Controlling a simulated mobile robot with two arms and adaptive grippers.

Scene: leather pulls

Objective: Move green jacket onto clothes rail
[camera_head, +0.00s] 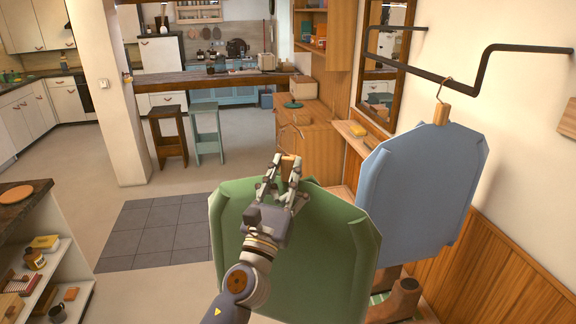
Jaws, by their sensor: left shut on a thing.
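The green jacket (325,240) is a flat green panel shape with a wooden hanger block and a thin hook (291,128) on top. My left gripper (289,170) is shut on the jacket's wooden hanger block, and the jacket hangs upright from it, clear of the rail. The clothes rail (480,72) is a dark bent bar on the right wall, up and to the right of the jacket. A blue jacket (420,185) hangs from the rail by its hook. My right gripper is out of view.
Brown boots (402,298) stand below the blue jacket. A wooden cabinet (312,140) and a framed mirror (385,65) are along the right wall. A low shelf (75,270) stands at the left. The rail's left stretch is free of hangers.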

